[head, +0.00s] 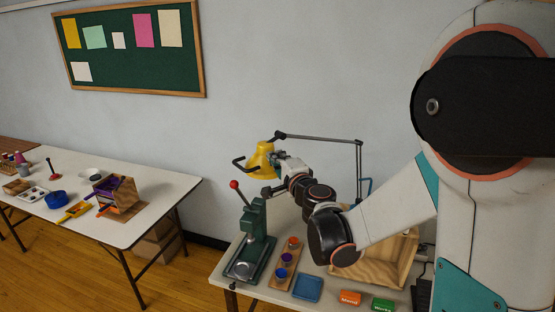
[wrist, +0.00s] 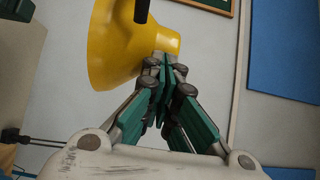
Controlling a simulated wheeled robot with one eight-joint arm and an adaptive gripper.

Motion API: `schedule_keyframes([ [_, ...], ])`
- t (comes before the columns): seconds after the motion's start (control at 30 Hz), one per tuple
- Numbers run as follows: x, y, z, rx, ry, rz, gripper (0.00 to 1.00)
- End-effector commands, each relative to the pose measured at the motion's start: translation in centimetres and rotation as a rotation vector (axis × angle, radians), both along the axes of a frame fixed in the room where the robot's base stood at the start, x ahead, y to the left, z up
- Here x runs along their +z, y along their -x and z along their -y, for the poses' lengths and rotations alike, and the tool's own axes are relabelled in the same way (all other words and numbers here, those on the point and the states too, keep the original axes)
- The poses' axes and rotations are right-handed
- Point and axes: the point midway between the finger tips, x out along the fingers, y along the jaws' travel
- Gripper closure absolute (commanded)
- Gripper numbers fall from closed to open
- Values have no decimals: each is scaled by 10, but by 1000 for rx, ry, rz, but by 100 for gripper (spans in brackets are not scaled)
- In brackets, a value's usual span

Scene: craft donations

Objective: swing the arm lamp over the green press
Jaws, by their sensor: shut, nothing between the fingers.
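The arm lamp has a yellow shade (head: 261,158) with a dark handle and a thin dark jointed arm (head: 318,138). Its shade hangs above and slightly right of the green press (head: 252,240), which has a red-knobbed lever and stands at the table's left end. My gripper (head: 279,160) is at the right side of the shade. In the wrist view the shut, empty fingers (wrist: 165,68) meet right by the narrow end of the yellow shade (wrist: 125,45). I cannot tell whether they touch it. The lamp's base is hidden behind my arm.
A wooden strip with several small cups (head: 285,263), a blue tray (head: 308,288), an orange block (head: 349,298) and a green block (head: 383,304) lie right of the press. Another white table (head: 140,195) with craft items is at left.

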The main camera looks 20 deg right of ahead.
Motion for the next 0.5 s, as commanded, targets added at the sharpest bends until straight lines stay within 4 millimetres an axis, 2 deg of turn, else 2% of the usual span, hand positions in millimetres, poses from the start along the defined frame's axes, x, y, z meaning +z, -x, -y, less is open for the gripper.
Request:
schedule_keyframes([
  [0.17,-1,-20,-9,3,0,0,100],
  [0.4,-1,-83,-35,2,0,0,100],
  [0.5,-1,-103,-42,2,0,0,100],
])
